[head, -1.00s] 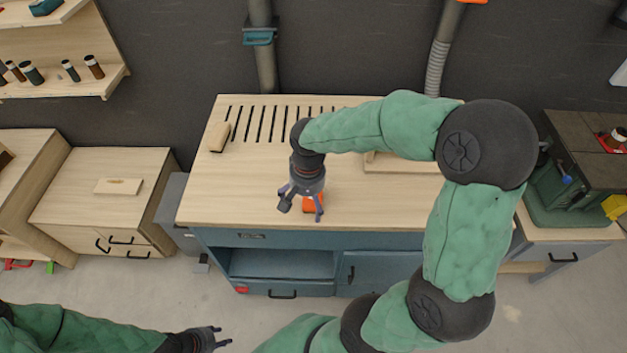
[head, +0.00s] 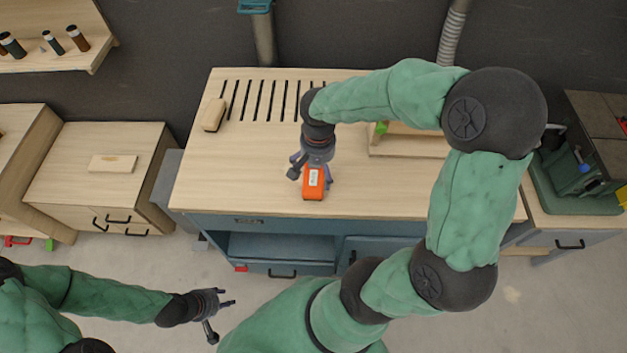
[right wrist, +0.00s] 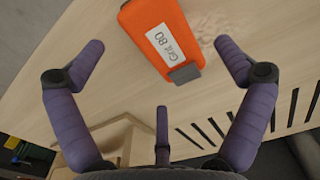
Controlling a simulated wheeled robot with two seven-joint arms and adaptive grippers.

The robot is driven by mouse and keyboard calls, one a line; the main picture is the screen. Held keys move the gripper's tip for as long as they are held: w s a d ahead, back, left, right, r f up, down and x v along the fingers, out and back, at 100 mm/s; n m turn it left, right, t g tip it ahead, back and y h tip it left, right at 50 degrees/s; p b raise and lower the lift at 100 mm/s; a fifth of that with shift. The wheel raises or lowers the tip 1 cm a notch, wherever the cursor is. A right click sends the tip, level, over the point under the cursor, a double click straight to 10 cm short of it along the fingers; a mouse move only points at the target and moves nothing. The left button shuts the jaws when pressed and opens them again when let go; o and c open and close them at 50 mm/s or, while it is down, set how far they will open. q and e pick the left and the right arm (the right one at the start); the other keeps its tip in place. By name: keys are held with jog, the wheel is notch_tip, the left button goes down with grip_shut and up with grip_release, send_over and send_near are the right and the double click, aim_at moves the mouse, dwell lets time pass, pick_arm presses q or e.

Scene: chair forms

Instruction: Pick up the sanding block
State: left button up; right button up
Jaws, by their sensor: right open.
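The sanding block is an orange block (head: 313,187) with a white label, lying on the wooden worktop near its front edge. In the right wrist view the orange block (right wrist: 160,36) shows its label reading "Grit 80" and a dark grey end piece. My right gripper (head: 313,172) is over the worktop just behind the block in the head view. In the right wrist view my right gripper (right wrist: 160,65) has its purple fingers spread wide, with the block beyond them and nothing held. My left gripper (head: 222,300) is at the lower left over the floor, apart from the worktop, with fingers spread and empty.
The worktop (head: 240,180) has dark slots at the back. A wooden block (head: 213,115) lies at its back left and a wooden board (head: 405,146) at its right. A cabinet (head: 80,170) bearing a wooden piece (head: 113,164) stands at left.

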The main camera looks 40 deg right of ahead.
aim_at(318, 178)
notch_tip(318, 178, down, 5)
jog(key=shift+s+r+b, duration=0.1)
jog(key=shift+r+b, duration=0.05)
jog(key=shift+b, duration=0.65)
jog(key=shift+c, duration=0.3)
jog(key=c, duration=1.1)
jog(key=shift+r, duration=0.1)
